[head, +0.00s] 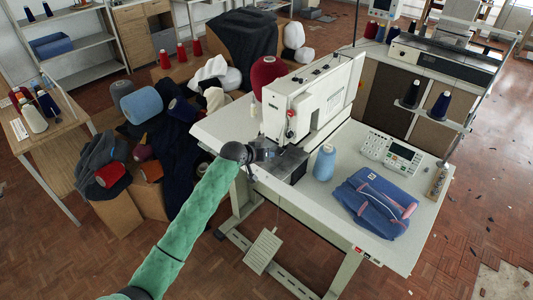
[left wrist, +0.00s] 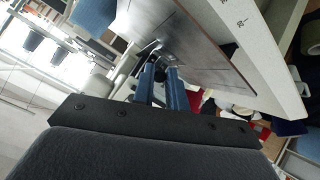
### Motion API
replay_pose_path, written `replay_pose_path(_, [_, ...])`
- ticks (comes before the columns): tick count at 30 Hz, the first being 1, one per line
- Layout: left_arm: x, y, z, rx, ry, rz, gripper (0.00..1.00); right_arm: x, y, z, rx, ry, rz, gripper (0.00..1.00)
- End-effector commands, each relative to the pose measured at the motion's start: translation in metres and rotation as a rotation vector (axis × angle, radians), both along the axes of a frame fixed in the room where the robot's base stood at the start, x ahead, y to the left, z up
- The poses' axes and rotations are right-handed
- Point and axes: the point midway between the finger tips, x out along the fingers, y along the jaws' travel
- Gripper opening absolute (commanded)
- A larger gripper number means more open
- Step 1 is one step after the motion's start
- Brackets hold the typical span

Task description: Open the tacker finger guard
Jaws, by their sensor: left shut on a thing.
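The tacker is the white sewing machine (head: 315,95) on the pale worktable. My left gripper (head: 276,150) is at the front of the machine, under its head and over the dark metal plate (head: 284,167). In the left wrist view its two blue fingers (left wrist: 163,70) are close together, shut on a small dark part at the needle area, which I take to be the finger guard. The fingers hide most of this part, so its exact position is unclear. My right gripper is not in view.
A light blue thread cone (head: 325,162) stands just right of the plate. Folded blue cloth (head: 377,202) and a control panel (head: 392,152) lie further right on the table. Cartons with thread cones and cloth crowd the floor left of it. A pedal (head: 263,251) is below.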

Motion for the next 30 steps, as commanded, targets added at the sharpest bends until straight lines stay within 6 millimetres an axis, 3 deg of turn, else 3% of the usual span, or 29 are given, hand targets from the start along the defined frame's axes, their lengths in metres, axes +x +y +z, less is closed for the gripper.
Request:
replay_pose_path(14, [0.0009,0.0008,0.0019,0.003,0.001,0.001,0.0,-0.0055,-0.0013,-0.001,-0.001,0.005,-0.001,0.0])
replay_pose_path(15, [0.0009,0.0008,0.0019,0.003,0.001,0.001,0.18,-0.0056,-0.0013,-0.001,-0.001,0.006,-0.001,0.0])
replay_pose_path(18, [0.0008,0.0006,0.0016,0.003,0.001,0.001,0.36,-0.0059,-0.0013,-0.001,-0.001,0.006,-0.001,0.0])
replay_pose_path(30, [-0.0044,0.0043,0.0037,0.003,0.0,0.0,0.36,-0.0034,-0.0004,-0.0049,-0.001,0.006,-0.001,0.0])
